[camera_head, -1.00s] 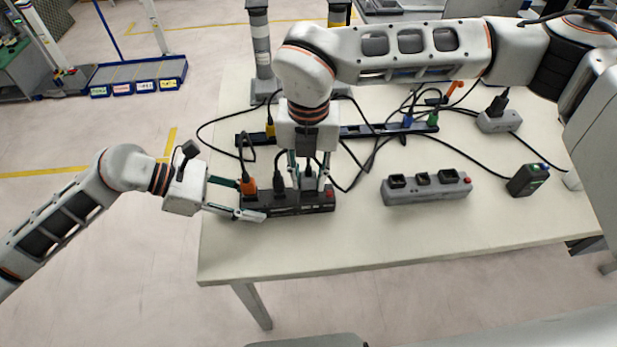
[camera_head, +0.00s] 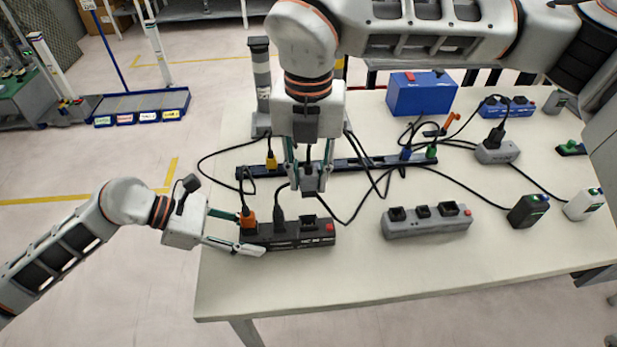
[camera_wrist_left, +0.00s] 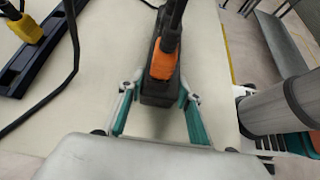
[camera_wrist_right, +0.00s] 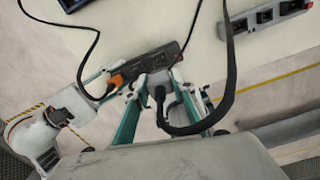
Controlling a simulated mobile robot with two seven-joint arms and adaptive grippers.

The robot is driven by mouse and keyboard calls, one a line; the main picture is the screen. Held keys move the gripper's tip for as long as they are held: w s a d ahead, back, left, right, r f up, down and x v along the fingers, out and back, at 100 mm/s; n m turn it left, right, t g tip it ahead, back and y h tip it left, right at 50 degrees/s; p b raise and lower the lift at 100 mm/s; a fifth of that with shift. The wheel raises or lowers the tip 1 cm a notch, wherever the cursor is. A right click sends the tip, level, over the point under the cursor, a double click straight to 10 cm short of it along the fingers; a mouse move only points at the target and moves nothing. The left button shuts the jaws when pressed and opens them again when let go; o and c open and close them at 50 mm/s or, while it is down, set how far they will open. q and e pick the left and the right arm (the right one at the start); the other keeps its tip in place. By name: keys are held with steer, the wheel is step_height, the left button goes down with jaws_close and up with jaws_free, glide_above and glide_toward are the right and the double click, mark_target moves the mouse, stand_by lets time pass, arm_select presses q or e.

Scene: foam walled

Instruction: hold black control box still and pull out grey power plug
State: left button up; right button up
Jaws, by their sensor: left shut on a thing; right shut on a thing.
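The black control box (camera_head: 290,241) lies near the table's front left edge, with a red switch at its right end. My right gripper (camera_head: 309,178) is shut on the grey power plug (camera_head: 310,186), held clear above the box. The plug (camera_wrist_right: 158,80) and its black cable also show in the right wrist view.
A grey power strip (camera_head: 425,224) lies to the right. A long dark rail (camera_head: 370,161) with coloured plugs lies behind. Loose black cables cross the table. A blue box (camera_head: 420,97) stands at the back. The front right of the table is clear.

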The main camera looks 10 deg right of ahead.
arm_select(q)
steer(key=o, duration=1.1)
steer(key=v, duration=1.2)
steer(key=shift+s, duration=0.1)
